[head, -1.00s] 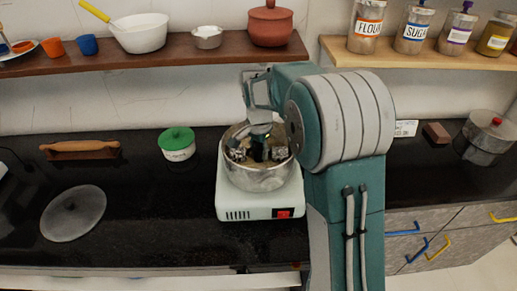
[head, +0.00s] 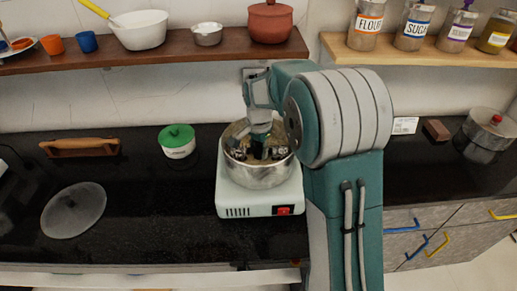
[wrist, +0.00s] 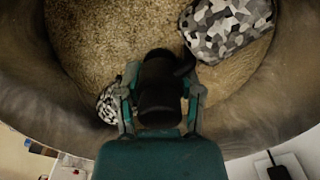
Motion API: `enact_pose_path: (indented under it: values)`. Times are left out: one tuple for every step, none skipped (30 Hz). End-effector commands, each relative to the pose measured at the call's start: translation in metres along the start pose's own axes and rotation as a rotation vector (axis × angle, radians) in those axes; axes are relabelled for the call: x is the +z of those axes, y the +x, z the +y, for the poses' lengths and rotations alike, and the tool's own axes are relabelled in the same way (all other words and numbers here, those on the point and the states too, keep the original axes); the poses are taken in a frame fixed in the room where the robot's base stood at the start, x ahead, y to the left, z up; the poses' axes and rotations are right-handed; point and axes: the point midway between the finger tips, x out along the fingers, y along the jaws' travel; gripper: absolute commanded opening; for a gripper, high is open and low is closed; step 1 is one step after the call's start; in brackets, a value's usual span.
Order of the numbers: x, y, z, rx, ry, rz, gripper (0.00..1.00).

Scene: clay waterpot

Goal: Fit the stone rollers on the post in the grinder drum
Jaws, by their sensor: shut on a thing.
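The grinder drum (head: 252,177) is a steel bowl on a white base (head: 235,204) with a red switch. My gripper (head: 260,146) reaches down inside it. In the wrist view my gripper (wrist: 160,88) is shut on the dark middle holder (wrist: 160,75) of the stone rollers. One grey, black and white patterned roller (wrist: 228,28) shows at upper right. The other roller (wrist: 108,103) shows partly at left, behind a finger. Both are inside the drum, over its speckled floor (wrist: 90,45). The post is hidden, so I cannot tell whether the holder is around it.
A clear round lid (head: 73,211) lies on the counter at left. A green-lidded pot (head: 178,147) stands left of the grinder. A rolling pin (head: 80,144) lies farther left, and a steel pot (head: 484,137) stands at far right. A shelf (head: 195,52) runs above.

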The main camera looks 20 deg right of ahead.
Motion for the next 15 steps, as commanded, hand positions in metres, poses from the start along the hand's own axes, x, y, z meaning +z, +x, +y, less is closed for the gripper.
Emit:
enact_pose_path:
  values:
    - [-0.0004, -0.0014, -0.0006, -0.003, 0.0, 0.002, 0.0]
    - [-0.0004, -0.0014, -0.0006, -0.003, 0.0, 0.002, 0.0]
    - [-0.0004, -0.0014, -0.0006, -0.003, 0.0, 0.002, 0.0]
    - [-0.0004, -0.0014, -0.0006, -0.003, 0.0, 0.002, 0.0]
    - [-0.0004, -0.0015, -0.0006, -0.003, 0.0, 0.002, 0.0]
    - [-0.0004, -0.0014, -0.0006, -0.003, 0.0, 0.002, 0.0]
    - [-0.0004, -0.0013, -0.0006, -0.003, 0.0, 0.002, 0.0]
    - [-0.0004, -0.0011, -0.0006, -0.003, 0.0, 0.002, 0.0]
    - [-0.0004, -0.0008, -0.0006, -0.003, 0.0, 0.002, 0.0]
    - [-0.0004, -0.0003, -0.0006, -0.003, 0.0, 0.002, 0.0]
    - [-0.0004, 0.0002, -0.0006, -0.003, 0.0, 0.002, 0.0]
    - [-0.0005, 0.001, -0.0007, -0.003, 0.0, 0.002, 0.0]
    - [-0.0005, 0.0017, -0.0007, -0.003, 0.0, 0.002, 0.0]
    - [-0.0005, 0.0023, -0.0007, -0.003, 0.0, 0.002, 0.0]
    - [-0.0005, 0.0032, -0.0008, -0.003, 0.0, 0.002, 0.0]
